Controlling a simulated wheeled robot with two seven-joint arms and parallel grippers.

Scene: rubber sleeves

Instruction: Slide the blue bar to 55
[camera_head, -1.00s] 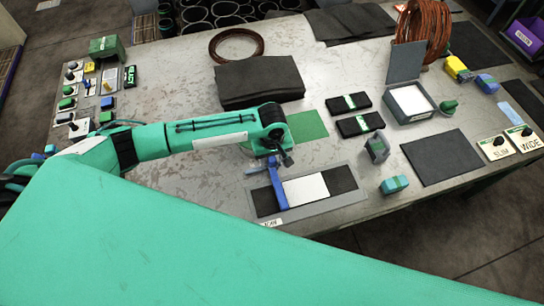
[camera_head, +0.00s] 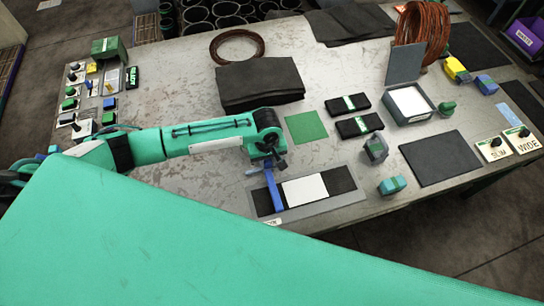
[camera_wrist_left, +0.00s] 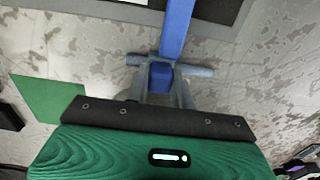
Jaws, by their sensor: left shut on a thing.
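The blue bar (camera_head: 273,191) lies across a grey-framed fixture (camera_head: 330,204) holding a black strip and a white panel (camera_head: 306,190). The bar crosses the black strip just left of the white panel. My left gripper (camera_head: 263,167) is shut on the bar's far end, beyond the fixture's far edge. In the left wrist view the fingers (camera_wrist_left: 168,72) close around the blue bar (camera_wrist_left: 176,28). I cannot read any scale or number by the bar. My right gripper is not in view.
A green square (camera_head: 306,127) lies beyond the fixture. A stack of black sheets (camera_head: 261,83) lies farther back. A grey clamp-like block (camera_head: 376,149) and a teal block (camera_head: 392,186) stand to the right. The table left of the fixture is bare.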

